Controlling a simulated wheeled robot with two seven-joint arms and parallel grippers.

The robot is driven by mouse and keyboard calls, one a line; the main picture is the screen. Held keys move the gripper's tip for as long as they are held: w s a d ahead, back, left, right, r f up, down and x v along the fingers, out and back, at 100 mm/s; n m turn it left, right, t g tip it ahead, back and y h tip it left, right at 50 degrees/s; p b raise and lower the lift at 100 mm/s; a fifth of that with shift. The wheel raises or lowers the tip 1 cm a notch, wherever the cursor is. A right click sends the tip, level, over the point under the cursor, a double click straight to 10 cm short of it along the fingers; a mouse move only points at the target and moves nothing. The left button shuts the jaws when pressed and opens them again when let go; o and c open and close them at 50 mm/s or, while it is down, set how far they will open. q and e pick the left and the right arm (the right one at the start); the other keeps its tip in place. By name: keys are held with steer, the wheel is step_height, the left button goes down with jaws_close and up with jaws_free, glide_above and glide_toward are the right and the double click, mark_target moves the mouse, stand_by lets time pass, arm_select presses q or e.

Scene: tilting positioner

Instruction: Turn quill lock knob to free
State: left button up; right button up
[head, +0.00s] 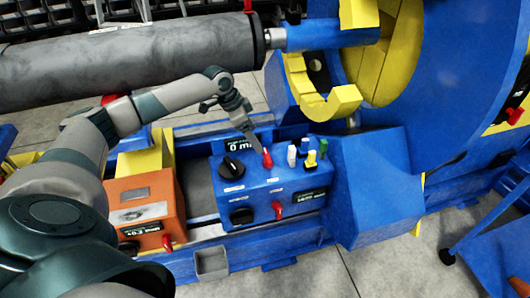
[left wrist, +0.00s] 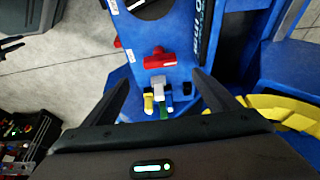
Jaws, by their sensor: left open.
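A blue control box (head: 270,185) carries a red knob (head: 267,158) on its top panel, between a black round knob (head: 231,167) and several small white, yellow and green switches. A second red knob (head: 277,210) and another black knob (head: 240,215) are on its front. The labels are too small to tell which is the quill lock knob. My left gripper (head: 251,138) points down just above the top red knob. In the left wrist view, its open, empty fingers (left wrist: 160,77) flank the switches, with the top red knob (left wrist: 159,60) just beyond the fingertips. My right gripper is out of view.
An orange box (head: 145,205) with a red knob (head: 167,242) stands left of the blue box. A large grey cylinder (head: 130,62) and a yellow clamp (head: 318,95) are behind. A blue sloped housing (head: 375,180) stands close on the right.

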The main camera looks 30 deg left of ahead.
mark_target(266, 155)
arm_select(q)
steer(key=p+x, duration=0.1)
steer(key=x, duration=0.9)
steer(key=shift+w+f, duration=0.1)
steer(key=shift+f, duration=0.4)
steer(key=c, duration=1.1)
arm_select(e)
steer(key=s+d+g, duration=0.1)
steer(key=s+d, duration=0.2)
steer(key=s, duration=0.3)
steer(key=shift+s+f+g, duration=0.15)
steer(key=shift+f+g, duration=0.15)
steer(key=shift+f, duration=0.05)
arm_select(q)
steer(key=shift+o, duration=0.2)
steer(key=shift+p, duration=0.4)
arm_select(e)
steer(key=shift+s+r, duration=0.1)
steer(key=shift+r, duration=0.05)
